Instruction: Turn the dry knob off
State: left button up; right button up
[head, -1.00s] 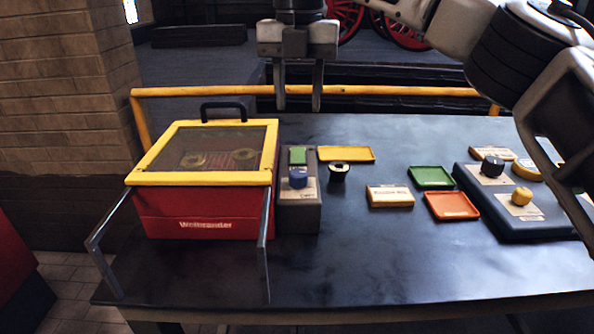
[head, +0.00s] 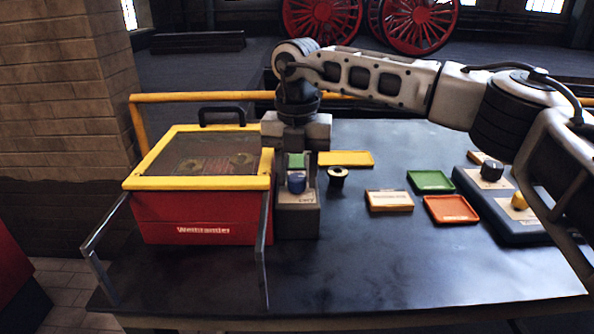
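A grey control box (head: 299,222) stands against the right side of the red machine. The small label by the knob is too blurred to read surely. My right gripper (head: 296,168) points down over the control box, close to the knob. Its wide finger mounts are above the green part, and its fingers seem apart and empty. Their tips blend with the box, so contact with the knob cannot be told. My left gripper is out of view.
The red machine (head: 185,231) has a shut yellow-framed lid (head: 200,181) and metal bars in front. A black-rimmed cup (head: 338,177) stands right of the box. Yellow (head: 346,158), green (head: 431,181) and orange (head: 451,209) trays and a knobbed panel (head: 490,212) lie further right. The front table is clear.

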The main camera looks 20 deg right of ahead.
jog(key=c, duration=0.7)
